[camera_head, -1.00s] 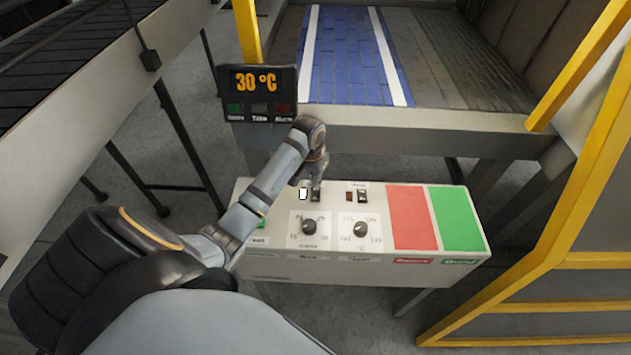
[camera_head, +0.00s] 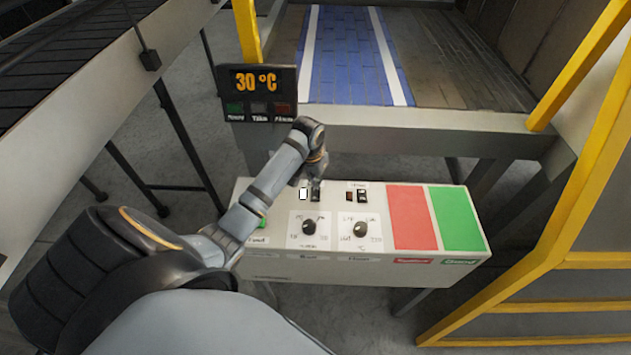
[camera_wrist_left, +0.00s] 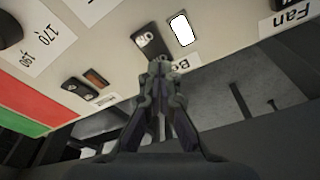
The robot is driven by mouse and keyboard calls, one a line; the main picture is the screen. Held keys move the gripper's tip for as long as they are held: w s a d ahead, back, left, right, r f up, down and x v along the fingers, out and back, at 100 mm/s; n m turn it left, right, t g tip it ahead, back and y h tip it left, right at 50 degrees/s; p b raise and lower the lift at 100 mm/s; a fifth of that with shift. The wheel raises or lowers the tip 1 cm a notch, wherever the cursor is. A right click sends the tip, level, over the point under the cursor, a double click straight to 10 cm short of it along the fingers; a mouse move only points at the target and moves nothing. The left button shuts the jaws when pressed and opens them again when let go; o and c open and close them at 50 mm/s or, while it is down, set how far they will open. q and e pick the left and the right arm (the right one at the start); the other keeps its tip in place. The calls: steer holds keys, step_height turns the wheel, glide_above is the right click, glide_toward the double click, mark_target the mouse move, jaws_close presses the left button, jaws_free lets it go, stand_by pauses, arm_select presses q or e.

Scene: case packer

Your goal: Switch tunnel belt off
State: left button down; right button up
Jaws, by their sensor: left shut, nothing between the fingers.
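A pale control box (camera_head: 270,262) stands below the tunnel front. On its top is a dark rocker switch (camera_head: 316,195) beside a white, lit lamp (camera_head: 303,194). In the left wrist view this switch (camera_wrist_left: 150,40) and lamp (camera_wrist_left: 181,29) lie by a label starting "Be", partly hidden by the fingers. My left gripper (camera_head: 318,179) is shut and empty, just above the switch. In the wrist view its closed tips (camera_wrist_left: 160,66) overlap the switch's lower edge; I cannot tell whether they touch it. My right gripper is not in view.
A second switch (camera_head: 362,196) with a dim orange lamp (camera_head: 349,196) sits to the right. Two knobs (camera_head: 309,227) (camera_head: 360,229) and red (camera_head: 410,217) and green (camera_head: 457,218) panels are close by. A 30 °C display (camera_head: 258,80) stands behind; a yellow frame (camera_head: 520,230) is at right.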

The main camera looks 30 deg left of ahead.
mark_target(315, 190)
arm_select(q)
steer(key=shift+f, duration=0.9)
steer(key=shift+r, duration=0.1)
step_height(315, 190, up, 7)
steer(key=p, duration=0.8)
steer(key=shift+p, duration=0.3)
stand_by(0.4)
